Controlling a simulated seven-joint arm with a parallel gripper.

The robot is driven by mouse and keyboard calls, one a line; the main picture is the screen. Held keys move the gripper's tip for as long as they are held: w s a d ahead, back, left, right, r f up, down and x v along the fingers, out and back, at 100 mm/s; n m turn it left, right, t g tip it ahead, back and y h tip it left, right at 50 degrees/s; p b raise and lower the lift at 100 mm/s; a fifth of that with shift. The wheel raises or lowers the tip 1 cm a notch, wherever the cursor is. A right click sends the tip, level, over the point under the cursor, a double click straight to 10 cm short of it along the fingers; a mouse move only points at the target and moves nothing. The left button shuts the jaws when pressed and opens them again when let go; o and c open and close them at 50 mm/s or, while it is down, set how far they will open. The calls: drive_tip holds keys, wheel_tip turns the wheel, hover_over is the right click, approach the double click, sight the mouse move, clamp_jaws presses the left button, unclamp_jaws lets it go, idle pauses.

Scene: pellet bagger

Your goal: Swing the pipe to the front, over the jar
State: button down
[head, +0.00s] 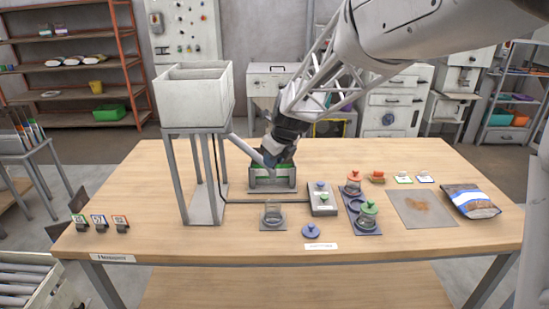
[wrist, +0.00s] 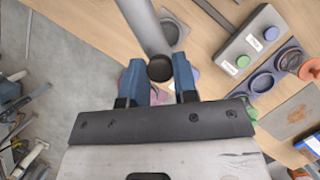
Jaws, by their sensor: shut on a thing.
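The grey pipe (head: 242,145) slopes down to the right from the white hopper (head: 195,98) on its stand. In the wrist view the pipe (wrist: 145,25) comes in from the top and ends in a dark round tip. My gripper (head: 269,155) is shut on the pipe near that tip; its blue fingers (wrist: 158,78) lie on both sides. The clear jar (head: 273,215) stands on the table in front of the pipe end, on a grey base. The jar (wrist: 172,32) shows just beside the pipe in the wrist view. The pipe end is not above it.
A grey bin with green (head: 272,180) stands behind the jar. A button box (head: 322,198) is right of the jar, then a blue tray with lidded jars (head: 378,228). A blue lid (head: 311,232) lies in front. A pellet bag (head: 470,201) is far right.

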drive_tip(key=shift+s+a, duration=0.1)
drive_tip(key=c, duration=0.9)
unclamp_jaws()
drive_tip(key=v, duration=0.7)
drive_tip(key=shift+r, duration=0.4)
drive_tip(key=shift+s, duration=0.1)
